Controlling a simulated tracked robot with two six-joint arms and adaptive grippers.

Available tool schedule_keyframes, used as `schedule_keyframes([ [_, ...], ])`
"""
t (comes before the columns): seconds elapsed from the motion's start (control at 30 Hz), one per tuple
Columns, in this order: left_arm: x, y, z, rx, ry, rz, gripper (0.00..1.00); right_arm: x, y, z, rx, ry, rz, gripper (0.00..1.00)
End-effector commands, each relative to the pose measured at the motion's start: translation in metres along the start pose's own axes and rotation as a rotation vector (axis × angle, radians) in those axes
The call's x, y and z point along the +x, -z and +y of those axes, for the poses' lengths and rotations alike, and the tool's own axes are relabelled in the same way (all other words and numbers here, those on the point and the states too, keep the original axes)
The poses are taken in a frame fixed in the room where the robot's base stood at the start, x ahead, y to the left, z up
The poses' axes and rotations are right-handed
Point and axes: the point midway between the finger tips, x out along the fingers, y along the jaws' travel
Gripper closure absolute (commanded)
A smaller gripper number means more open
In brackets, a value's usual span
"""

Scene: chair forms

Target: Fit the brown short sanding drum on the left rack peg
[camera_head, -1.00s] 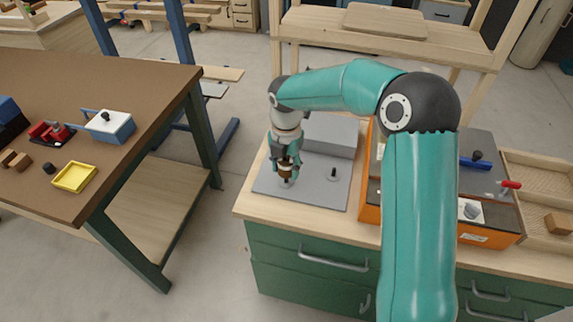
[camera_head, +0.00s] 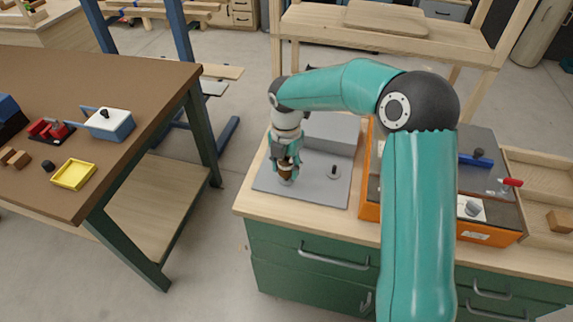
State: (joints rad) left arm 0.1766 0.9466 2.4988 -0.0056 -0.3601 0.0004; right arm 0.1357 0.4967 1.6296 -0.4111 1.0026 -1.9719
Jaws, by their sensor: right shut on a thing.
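The brown short sanding drum (camera_head: 286,173) is in my right gripper (camera_head: 286,167), over the left side of the grey rack plate (camera_head: 314,189). The gripper is shut on the drum. The drum sits at the left peg's place, just above a pale round base on the plate. The left peg itself is hidden, so I cannot tell how far the drum is over it. The right rack peg (camera_head: 334,171) stands bare and dark on the plate. My left gripper is not in view.
An orange machine (camera_head: 369,205) stands right of the rack, partly behind my right arm. A wooden tray (camera_head: 540,180) is at the far right. A brown table (camera_head: 110,85) on the left holds a yellow tray (camera_head: 73,174) and a blue-white box (camera_head: 110,125). Floor separates table and green cabinet.

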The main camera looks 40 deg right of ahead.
Motion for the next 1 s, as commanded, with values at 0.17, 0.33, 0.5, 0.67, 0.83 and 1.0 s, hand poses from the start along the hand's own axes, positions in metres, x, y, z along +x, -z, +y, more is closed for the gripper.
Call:
schedule_keyframes([
  [0.17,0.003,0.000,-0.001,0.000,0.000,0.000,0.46,0.004,0.000,0.000,0.000,0.000,0.000,0.91],
  [0.33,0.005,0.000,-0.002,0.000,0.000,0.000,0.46,0.008,0.000,0.000,0.001,0.001,0.000,0.91],
  [0.5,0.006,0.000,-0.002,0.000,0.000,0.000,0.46,0.011,0.000,-0.001,0.001,0.001,0.000,0.91],
  [0.67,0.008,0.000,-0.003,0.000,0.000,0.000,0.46,0.014,0.000,-0.001,0.001,0.001,0.000,0.91],
  [0.83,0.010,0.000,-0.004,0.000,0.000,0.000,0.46,0.018,0.000,-0.001,0.001,0.001,0.000,0.91],
  [1.0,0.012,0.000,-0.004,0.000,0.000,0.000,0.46,0.021,0.000,-0.001,0.001,0.001,0.000,0.91],
])
